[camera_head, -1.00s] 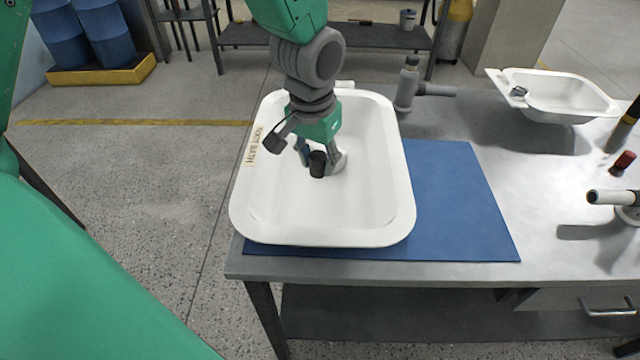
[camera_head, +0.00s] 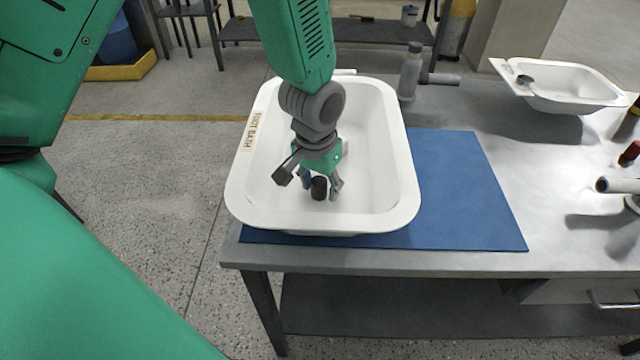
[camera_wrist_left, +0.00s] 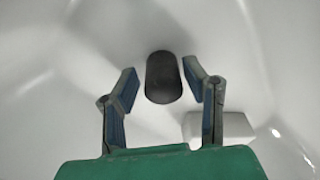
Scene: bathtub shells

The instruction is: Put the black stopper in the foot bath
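The foot bath (camera_head: 240,185) is a white tub with a "FOOT BATH" label on its left rim, standing on a blue mat at the table's left end. The black stopper (camera_head: 319,188) is a short dark cylinder inside the tub's outline, toward the near side. My left gripper (camera_head: 322,187) reaches down into the tub around it. In the left wrist view, the stopper (camera_wrist_left: 163,77) lies between the two fingers (camera_wrist_left: 161,80), with a gap visible on each side, so the gripper is open. Whether the stopper touches the tub floor is hard to tell. My right gripper is not in view.
A second white basin (camera_head: 570,88) with a small dark fitting stands at the back right. A grey bottle (camera_head: 410,72) stands behind the foot bath's right rim. The blue mat (camera_head: 465,190) is bare to the right. Several small items stand at the table's right edge.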

